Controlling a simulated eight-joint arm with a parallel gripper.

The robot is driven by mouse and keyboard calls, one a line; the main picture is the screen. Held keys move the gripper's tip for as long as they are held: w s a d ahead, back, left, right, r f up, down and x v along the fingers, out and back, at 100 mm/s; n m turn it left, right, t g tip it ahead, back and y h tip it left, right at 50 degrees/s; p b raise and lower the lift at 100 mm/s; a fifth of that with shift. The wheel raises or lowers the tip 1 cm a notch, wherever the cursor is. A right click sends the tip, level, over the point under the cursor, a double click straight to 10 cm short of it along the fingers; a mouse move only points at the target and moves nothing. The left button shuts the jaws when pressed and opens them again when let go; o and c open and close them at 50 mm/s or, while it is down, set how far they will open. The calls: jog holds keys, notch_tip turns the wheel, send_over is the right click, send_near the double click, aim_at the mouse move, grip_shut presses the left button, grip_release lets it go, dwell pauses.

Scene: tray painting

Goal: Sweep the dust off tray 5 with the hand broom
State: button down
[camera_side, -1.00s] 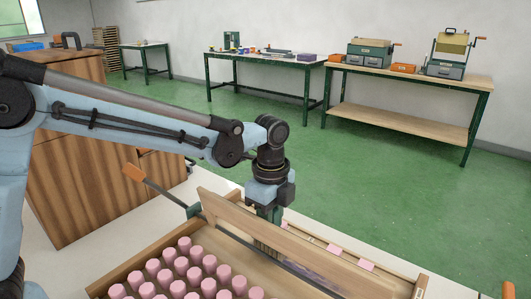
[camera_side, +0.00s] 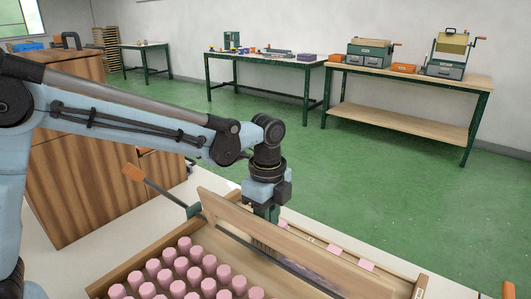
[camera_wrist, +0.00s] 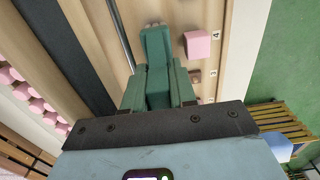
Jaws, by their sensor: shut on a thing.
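My gripper (camera_side: 268,212) points down behind the slanted wooden board (camera_side: 235,213) in the side view, so its fingertips are hidden there. In the wrist view my gripper (camera_wrist: 158,88) is shut on a green piece, which looks like the hand broom (camera_wrist: 155,45), with small pale tips at its far end. Its bristles are not clear. Beside it runs a pale wooden strip with labels 4 and 3, a pink block (camera_wrist: 197,44) by the 4 and a brown patch by the 3. No label 5 is readable, and dust cannot be made out.
A wooden tray (camera_side: 118,277) holds rows of pink pegs (camera_side: 195,273) in front of the board. A long dark bar with an orange handle (camera_side: 133,172) slants across the work. More pink blocks (camera_side: 333,249) lie behind the board. Tables stand at the back across open green floor.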

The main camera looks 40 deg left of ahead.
jog(key=shift+d+f, duration=0.1)
jog(key=shift+d, duration=6.05)
jog(key=shift+d+r, duration=0.2)
jog(key=shift+d, duration=3.8)
notch_tip(320, 180, up, 8)
jog(key=shift+a+f, duration=0.15)
jog(key=shift+f, duration=0.05)
